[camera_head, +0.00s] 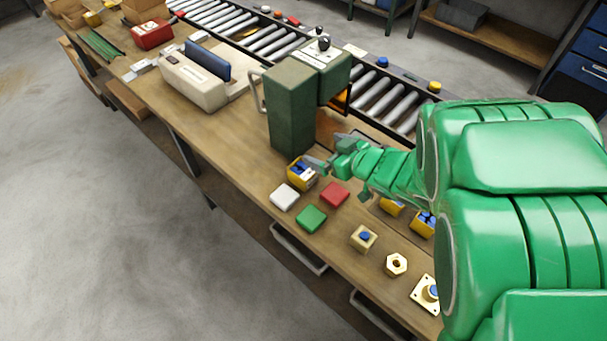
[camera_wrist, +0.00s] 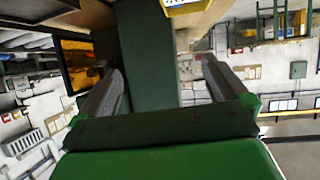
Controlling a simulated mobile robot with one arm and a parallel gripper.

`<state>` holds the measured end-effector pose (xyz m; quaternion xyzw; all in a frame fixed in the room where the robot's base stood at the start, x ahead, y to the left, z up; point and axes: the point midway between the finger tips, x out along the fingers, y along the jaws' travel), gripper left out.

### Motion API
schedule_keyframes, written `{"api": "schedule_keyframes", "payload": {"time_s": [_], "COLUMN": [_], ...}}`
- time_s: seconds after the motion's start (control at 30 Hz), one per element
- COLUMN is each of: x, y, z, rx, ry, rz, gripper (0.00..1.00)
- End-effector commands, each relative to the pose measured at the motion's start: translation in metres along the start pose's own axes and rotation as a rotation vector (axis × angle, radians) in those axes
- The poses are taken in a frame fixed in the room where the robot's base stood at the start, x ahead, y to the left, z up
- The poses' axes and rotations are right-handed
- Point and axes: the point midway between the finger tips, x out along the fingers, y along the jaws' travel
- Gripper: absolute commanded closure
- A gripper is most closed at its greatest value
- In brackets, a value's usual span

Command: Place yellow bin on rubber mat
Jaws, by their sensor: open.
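A yellow bin (camera_head: 301,174) with blue and pale contents stands on the workbench in front of the green machine column. My gripper (camera_head: 325,158) is open, just right of this bin in the head view, and seems close to it; contact cannot be told. In the wrist view my gripper (camera_wrist: 163,70) has its fingers wide apart, with the green column beyond them. Part of a yellow bin (camera_wrist: 186,5) shows at that view's top edge, outside the fingers. Two more yellow bins (camera_head: 391,206) (camera_head: 422,224) are partly hidden by my arm. I cannot pick out a rubber mat.
The green machine (camera_head: 292,106) stands close behind the bin. White (camera_head: 285,197), red (camera_head: 334,194) and green (camera_head: 311,218) blocks lie in front. A block with a blue button (camera_head: 363,238) and a brass nut (camera_head: 396,264) lie nearer. A roller conveyor (camera_head: 388,101) runs behind.

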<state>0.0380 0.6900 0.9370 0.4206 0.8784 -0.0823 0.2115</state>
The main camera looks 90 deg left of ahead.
Motion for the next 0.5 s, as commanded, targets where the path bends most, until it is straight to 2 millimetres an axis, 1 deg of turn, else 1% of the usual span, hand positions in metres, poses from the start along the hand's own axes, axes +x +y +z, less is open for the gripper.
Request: {"api": "schedule_keyframes", "payload": {"time_s": [0.1, 0.2, 0.3, 0.4, 0.5], "x": [0.011, 0.015, 0.016, 0.015, 0.014], "y": [0.038, 0.072, 0.099, 0.120, 0.135], "z": [-0.001, -0.001, -0.002, -0.003, -0.003], "rx": [0.024, 0.067, 0.123, 0.189, 0.268], "ry": [-0.066, -0.125, -0.175, -0.220, -0.263], "rz": [0.126, 0.246, 0.359, 0.466, 0.563], "gripper": [0.00, 0.00, 0.00, 0.00, 0.00]}}
